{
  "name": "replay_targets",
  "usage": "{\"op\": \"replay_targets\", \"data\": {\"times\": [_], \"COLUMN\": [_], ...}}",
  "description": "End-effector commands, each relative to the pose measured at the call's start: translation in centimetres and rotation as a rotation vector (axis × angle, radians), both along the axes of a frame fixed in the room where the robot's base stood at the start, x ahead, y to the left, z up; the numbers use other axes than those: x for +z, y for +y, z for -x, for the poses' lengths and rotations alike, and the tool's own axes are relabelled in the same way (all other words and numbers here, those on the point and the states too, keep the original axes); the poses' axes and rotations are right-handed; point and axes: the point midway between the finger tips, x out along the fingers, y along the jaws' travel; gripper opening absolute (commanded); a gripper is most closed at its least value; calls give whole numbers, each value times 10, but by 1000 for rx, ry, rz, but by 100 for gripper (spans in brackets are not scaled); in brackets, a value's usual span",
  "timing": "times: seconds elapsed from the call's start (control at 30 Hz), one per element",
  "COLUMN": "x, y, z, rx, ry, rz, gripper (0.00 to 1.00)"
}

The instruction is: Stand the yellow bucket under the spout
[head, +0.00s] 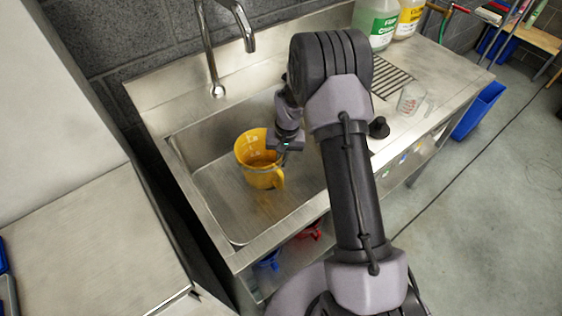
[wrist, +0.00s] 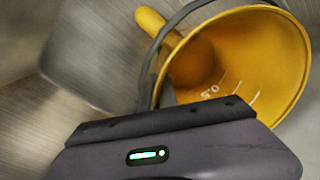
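The yellow bucket (head: 248,148), a jug-like vessel with pale scale marks and a side handle, is inside the sink basin. Its open mouth faces up, and I cannot tell whether its base touches the basin floor. It also shows in the wrist view (wrist: 265,55), with its handle at the upper left. My gripper (head: 284,160) is at the bucket's right rim in the head view. In the wrist view a grey finger-like part meets the rim, but the fingertips are largely hidden, so its grip is unclear. The spout (head: 249,44) hangs from a curved tap behind the bucket.
The steel sink basin (head: 215,200) has raised walls around the bucket, with bare floor in front and left. A clear glass (head: 411,97) stands on the right drainboard. A green bottle (head: 376,22) and a yellow-labelled bottle (head: 409,18) stand at the back.

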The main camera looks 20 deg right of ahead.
Motion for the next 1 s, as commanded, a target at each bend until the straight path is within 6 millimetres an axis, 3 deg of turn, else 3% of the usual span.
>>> {"op": "replay_targets", "data": {"times": [0.17, 0.3, 0.6, 0.67, 1.0], "x": [-3, -3, 0, 7, 99], "y": [0, 0, 0, 0, -9], "z": [0, 0, 0, 0, 3], "rx": [0, 0, 1, 1, 0], "ry": [0, 0, 0, -1, -2], "rz": [0, 0, 0, 0, 1], "gripper": [0, 25, 25, 25, 25]}}
